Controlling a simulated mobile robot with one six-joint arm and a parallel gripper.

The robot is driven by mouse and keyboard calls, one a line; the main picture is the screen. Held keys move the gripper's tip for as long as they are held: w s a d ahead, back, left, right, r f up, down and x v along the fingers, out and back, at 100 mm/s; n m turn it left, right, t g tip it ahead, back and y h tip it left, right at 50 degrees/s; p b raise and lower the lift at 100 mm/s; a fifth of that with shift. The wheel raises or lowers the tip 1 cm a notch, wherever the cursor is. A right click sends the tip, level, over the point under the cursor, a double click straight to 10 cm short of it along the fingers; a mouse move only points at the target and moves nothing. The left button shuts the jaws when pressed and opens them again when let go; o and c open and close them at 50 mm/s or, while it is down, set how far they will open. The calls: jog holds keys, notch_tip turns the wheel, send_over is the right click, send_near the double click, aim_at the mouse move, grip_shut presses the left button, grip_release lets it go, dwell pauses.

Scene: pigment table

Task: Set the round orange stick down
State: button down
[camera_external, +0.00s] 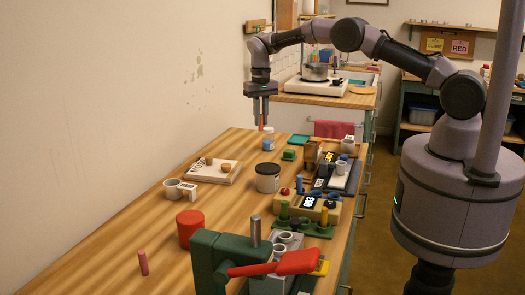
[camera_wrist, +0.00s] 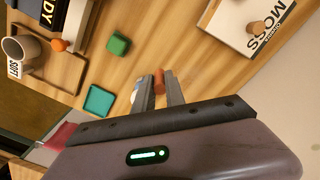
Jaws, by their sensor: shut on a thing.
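The round orange stick (camera_wrist: 158,80) is held between the two fingers of my gripper (camera_wrist: 160,92), its end showing just past the fingertips. In the outside view my gripper (camera_external: 260,112) points down over the far end of the wooden table, with the orange stick (camera_external: 260,123) between its fingers. The stick's lower end is close to a small blue and white jar (camera_external: 268,145); I cannot tell whether they touch. The jar is partly hidden behind a finger in the wrist view.
A green block (camera_external: 289,154) and a teal square (camera_external: 299,141) lie right of the jar. A dark-lidded tub (camera_external: 267,177) stands nearer. Bare wood shows between the tray and the jar.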

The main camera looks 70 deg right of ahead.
notch_tip(320, 180, down, 10)
jog(key=b, duration=0.3)
jog(key=shift+r, duration=0.15)
jog(key=shift+f, duration=0.25)
jog(key=c, duration=1.4)
grip_release()
jog(key=shift+r, duration=0.1)
